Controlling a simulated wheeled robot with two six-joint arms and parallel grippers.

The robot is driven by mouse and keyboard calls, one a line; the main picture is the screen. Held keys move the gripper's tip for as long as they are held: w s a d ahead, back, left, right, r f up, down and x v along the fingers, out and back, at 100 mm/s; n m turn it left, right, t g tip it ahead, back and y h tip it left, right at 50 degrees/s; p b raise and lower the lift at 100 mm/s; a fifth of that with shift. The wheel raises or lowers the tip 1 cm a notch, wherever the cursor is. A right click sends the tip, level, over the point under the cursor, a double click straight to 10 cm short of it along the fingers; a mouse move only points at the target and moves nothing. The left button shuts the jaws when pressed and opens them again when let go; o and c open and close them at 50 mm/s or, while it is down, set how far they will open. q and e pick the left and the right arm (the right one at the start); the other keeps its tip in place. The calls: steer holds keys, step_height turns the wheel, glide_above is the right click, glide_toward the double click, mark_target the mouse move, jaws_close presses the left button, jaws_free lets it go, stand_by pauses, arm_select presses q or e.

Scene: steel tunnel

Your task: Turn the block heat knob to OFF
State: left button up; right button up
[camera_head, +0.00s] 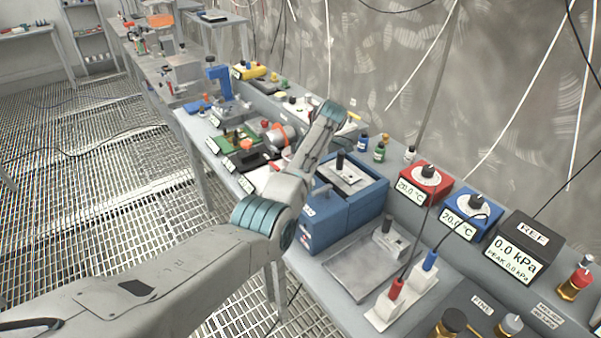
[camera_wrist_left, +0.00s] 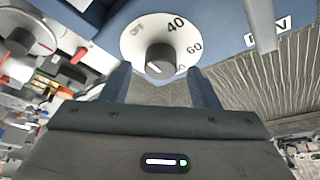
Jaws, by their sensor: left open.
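The block heat knob (camera_wrist_left: 160,58) is a dark round knob on a white dial (camera_wrist_left: 132,45) marked OFF, 40 and 60, fixed to a blue face. A short pale mark shows low on the knob; its exact setting is hard to read. My left gripper (camera_wrist_left: 161,72) is open, with one finger on each side below the knob and a visible gap to it. In the head view my left arm reaches over the bench beside a blue block unit (camera_head: 345,215); the gripper and the dial are hidden there. My right gripper is not in view.
Right of the blue unit are a grey metal plate (camera_head: 365,268), a red dial box (camera_head: 425,182), a blue dial box (camera_head: 470,212) and a black REF gauge (camera_head: 520,245). Cables hang by the wall. Several tools crowd the bench farther back. The grated floor (camera_head: 110,180) is open at left.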

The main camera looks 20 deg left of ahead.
arm_select(q)
steer(key=b+v, duration=0.3)
steer(key=v, duration=0.6)
steer(key=shift+d+r, duration=0.15)
steer(key=shift+r, duration=0.15)
steer(key=shift+f, duration=0.1)
